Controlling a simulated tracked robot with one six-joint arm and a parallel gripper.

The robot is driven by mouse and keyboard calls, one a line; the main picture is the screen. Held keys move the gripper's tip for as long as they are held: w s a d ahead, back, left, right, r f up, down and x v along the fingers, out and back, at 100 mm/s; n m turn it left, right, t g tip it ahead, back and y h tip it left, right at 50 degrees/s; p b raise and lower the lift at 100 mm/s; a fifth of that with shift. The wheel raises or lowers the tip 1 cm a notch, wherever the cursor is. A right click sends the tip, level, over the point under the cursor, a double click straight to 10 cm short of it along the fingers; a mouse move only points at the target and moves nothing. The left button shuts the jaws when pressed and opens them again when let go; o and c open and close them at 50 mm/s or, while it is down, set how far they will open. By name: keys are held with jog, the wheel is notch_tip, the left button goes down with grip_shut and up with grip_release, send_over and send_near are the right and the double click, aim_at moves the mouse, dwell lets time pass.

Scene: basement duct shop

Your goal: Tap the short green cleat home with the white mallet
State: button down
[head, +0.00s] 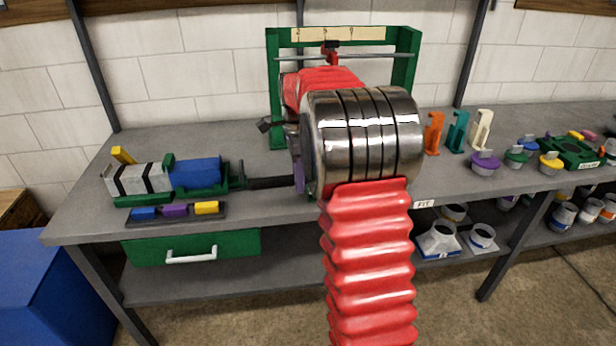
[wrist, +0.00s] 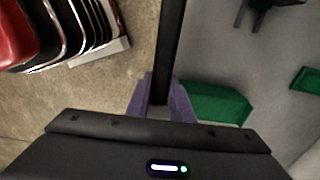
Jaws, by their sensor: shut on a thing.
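My gripper (head: 299,175), with purple fingers, is partly hidden behind my arm; the fingers also show in the wrist view (wrist: 162,98). It is shut on a black handle (head: 270,183), which points left above the bench and runs up out of the wrist view (wrist: 168,40). No white mallet head is clearly visible on it. I cannot tell which is the short cleat.
A dark tray (head: 135,220) of small coloured blocks lies at the bench's front edge, above a green drawer (head: 225,246). A green frame (head: 273,75) stands behind my arm. Coloured brackets (head: 457,132) and lidded pots (head: 485,163) stand on the right.

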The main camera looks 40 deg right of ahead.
jog(key=shift+s+a+f+n, duration=0.1)
jog(key=shift+s+f+n, duration=0.1)
jog(key=shift+n, duration=0.2)
jog(key=shift+a+f+n, duration=0.35)
jog(key=shift+a+n, duration=0.25)
jog(key=a+f+n, duration=0.5)
jog(key=a+n, duration=0.5)
jog(key=a, duration=0.1)
jog(key=a+f+n, duration=0.4)
jog(key=a+n, duration=0.7)
jog(key=a, duration=0.1)
jog(key=shift+w+a+f, duration=0.3)
jog(key=shift+w+f, duration=0.05)
jog(key=shift+w, duration=0.1)
jog(key=shift+a, duration=0.1)
